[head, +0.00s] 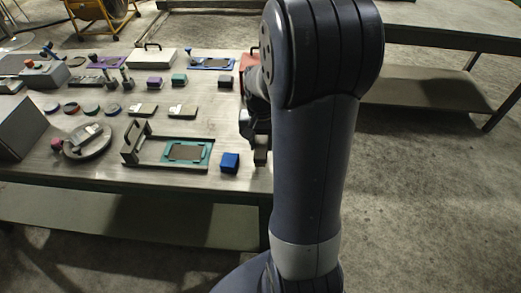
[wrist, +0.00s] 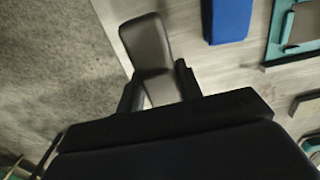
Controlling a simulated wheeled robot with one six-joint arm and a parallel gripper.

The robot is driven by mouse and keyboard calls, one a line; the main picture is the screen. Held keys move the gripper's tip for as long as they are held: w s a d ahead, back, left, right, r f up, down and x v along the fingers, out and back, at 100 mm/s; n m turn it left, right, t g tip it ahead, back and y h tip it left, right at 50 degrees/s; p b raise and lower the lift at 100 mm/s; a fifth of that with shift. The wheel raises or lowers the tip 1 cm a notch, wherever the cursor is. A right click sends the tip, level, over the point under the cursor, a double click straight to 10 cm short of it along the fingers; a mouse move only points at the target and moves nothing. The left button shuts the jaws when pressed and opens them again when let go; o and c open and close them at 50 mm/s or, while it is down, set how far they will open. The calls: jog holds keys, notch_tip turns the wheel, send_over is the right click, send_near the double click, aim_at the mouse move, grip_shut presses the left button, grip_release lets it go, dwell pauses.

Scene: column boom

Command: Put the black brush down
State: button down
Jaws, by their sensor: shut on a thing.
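The black brush (wrist: 150,45) is a dark grey-black block, gripped between the two fingers of my gripper (wrist: 159,82) in the wrist view. It sits over the table's edge area, with grey floor to its left and pale tabletop to its right. In the head view my gripper (head: 258,138) is partly hidden by my arm, near the table's right end. The brush (head: 260,157) shows there as a small block below the fingers. I cannot tell whether it touches the tabletop.
A blue block (head: 230,162) lies just left of the brush; it also shows in the wrist view (wrist: 231,20). A teal-framed plate (head: 208,155) lies further left. The table (head: 85,178) holds several other small parts. Bare tabletop shows around the blue block.

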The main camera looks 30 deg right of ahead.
aim_at(261, 151)
jog(key=shift+f, duration=1.9)
jog(key=shift+f, duration=0.2)
jog(key=c, duration=1)
grip_release()
jog(key=shift+o, duration=0.2)
notch_tip(261, 151, up, 12)
jog(key=shift+r, duration=0.2)
jog(key=shift+f, duration=0.1)
jog(key=shift+f, duration=4.45)
